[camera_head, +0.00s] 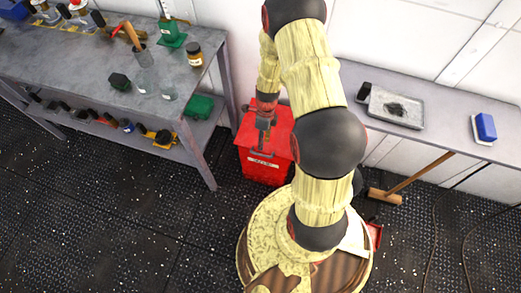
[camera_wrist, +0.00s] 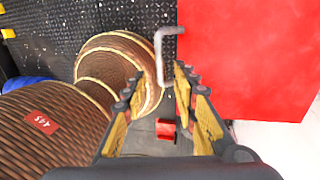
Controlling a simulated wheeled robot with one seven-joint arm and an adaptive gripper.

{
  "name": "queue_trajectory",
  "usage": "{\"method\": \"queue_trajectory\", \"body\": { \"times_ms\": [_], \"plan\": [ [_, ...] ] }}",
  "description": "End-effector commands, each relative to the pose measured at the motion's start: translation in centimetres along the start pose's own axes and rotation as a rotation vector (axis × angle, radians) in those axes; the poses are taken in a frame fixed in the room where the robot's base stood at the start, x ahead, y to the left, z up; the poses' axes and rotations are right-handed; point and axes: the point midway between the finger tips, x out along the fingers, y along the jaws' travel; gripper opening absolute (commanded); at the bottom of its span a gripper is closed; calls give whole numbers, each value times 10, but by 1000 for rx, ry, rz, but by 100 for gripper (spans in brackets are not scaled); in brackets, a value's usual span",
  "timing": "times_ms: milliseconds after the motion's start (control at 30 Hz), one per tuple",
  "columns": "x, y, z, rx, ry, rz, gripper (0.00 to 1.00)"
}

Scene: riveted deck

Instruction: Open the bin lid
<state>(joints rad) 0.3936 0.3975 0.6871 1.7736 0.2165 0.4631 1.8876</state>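The red bin (camera_head: 262,170) stands on the floor between the grey workbench and the wall shelf, with a white label on its front. Its red lid (camera_wrist: 250,50) fills the right of the wrist view and looks shut. A grey bar handle (camera_wrist: 161,48) sticks out from the lid's edge. My gripper (camera_head: 265,118) is over the bin's top in the head view. In the wrist view my gripper (camera_wrist: 158,78) is open, its two fingers apart with nothing held. The handle appears just beyond the fingertips; I cannot tell whether they touch it.
The grey workbench (camera_head: 100,60) at the left carries jars, a hammer and a green object. A wall shelf (camera_head: 440,125) at the right holds a tray (camera_head: 396,108) and a blue block (camera_head: 485,127). A wooden-handled mallet (camera_head: 385,196) is below it. Dark floor is clear at lower left.

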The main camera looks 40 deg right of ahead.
Motion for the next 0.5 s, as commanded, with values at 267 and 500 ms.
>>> {"method": "queue_trajectory", "body": {
  "times_ms": [267,500],
  "plan": [
    [38,0,0,-3,1,2,29],
    [70,0,0,-4,1,2,29]
  ]
}}
